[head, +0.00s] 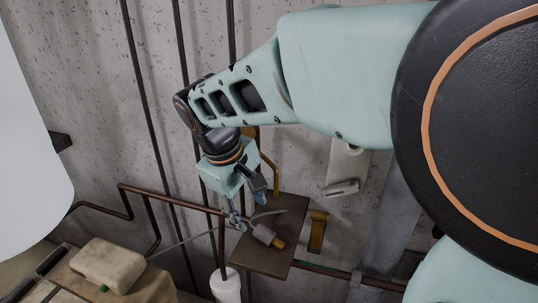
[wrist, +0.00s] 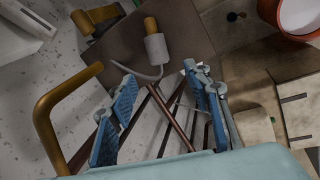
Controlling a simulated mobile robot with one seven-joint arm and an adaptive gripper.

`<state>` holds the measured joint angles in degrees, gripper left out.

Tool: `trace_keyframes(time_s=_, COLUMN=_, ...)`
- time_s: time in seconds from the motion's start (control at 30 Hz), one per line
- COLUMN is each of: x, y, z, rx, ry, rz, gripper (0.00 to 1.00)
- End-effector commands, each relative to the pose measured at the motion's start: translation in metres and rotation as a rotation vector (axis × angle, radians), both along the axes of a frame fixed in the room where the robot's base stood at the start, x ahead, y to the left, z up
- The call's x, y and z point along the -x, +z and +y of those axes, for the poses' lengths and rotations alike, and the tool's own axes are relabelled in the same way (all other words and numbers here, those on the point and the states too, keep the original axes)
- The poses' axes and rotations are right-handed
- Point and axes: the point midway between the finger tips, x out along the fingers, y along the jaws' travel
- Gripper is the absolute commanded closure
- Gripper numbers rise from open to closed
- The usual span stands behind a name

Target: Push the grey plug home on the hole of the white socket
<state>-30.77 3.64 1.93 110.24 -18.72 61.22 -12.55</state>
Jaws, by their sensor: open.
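The grey plug (head: 264,234) lies on a brown board (head: 287,215), its ochre end pointing to the lower right. In the wrist view the plug (wrist: 157,49) lies just beyond and between the fingertips, with a grey cable curling from its near end. My gripper (head: 249,208) is open above the board's left part. Its blue-padded fingers (wrist: 154,72) are apart with nothing held between them. A white box on the wall (head: 346,163), right of my gripper, looks like the socket. It also shows at the wrist view's upper left (wrist: 20,32); its hole is not clear.
An ochre bracket (head: 317,231) stands at the board's right edge. A bent ochre bar (wrist: 52,112) is left of the fingers. Brown pipes (head: 165,193) run along the wall. A white cylinder (head: 226,285) stands below the board, and a beige box (head: 108,264) at lower left.

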Motion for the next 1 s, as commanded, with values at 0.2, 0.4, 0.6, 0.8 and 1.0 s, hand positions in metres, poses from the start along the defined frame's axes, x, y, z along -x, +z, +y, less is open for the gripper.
trace_keyframes(time_s=0.2, x=-0.008, y=-0.034, z=-0.007, rx=0.002, ry=-0.001, rz=0.003, gripper=0.55)
trace_keyframes(time_s=0.4, x=-0.012, y=-0.048, z=-0.010, rx=0.001, ry=-0.001, rz=0.000, gripper=0.55)
trace_keyframes(time_s=0.6, x=-0.019, y=-0.074, z=-0.020, rx=0.001, ry=-0.002, rz=0.003, gripper=0.55)
trace_keyframes(time_s=0.8, x=-0.024, y=-0.091, z=-0.022, rx=-0.001, ry=-0.001, rz=-0.001, gripper=0.55)
trace_keyframes(time_s=1.0, x=-0.025, y=-0.092, z=-0.022, rx=-0.002, ry=-0.001, rz=-0.001, gripper=0.55)
